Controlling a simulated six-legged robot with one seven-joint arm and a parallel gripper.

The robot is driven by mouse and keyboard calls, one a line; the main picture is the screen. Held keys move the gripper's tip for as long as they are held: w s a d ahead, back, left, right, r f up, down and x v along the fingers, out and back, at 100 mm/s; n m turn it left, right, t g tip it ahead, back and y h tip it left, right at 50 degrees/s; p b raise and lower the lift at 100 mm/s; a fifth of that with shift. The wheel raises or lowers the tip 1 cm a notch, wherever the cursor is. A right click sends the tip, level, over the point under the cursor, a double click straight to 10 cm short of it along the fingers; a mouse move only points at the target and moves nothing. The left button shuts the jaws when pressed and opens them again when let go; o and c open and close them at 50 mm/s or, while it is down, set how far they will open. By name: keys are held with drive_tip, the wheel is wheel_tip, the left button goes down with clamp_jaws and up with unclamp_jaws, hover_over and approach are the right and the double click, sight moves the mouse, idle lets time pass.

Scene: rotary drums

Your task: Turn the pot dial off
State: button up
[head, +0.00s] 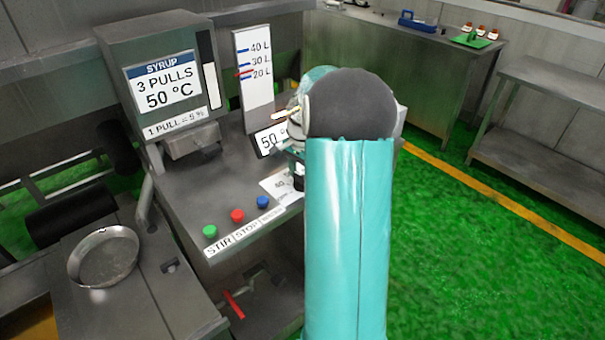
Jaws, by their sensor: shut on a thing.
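The pot dial's pale marked plate (280,187) lies on the sloping steel console, left of my arm. Its printed marks are only partly readable. My gripper (297,175) is down at the right edge of this plate, mostly hidden behind my own teal arm. It is shut on a small dark part there, which appears to be the dial's knob. The knob's pointer and exact angle cannot be seen.
Green, red and blue buttons (237,215) sit along the console's front edge. A syrup dispenser (160,85) and a level gauge (254,75) stand behind. A metal pan (105,257) is at left. Green floor is open at right, before steel tables (545,125).

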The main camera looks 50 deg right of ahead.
sight(302, 177)
drive_tip(key=n, duration=0.4)
drive_tip(key=shift+a, duration=0.1)
drive_tip(key=n, duration=0.8)
drive_tip(key=shift+s+n, duration=0.15)
drive_tip(key=shift+n, duration=1.95)
drive_tip(key=o, duration=1)
wheel_tip(302, 177, up, 14)
drive_tip(key=shift+f, duration=0.1)
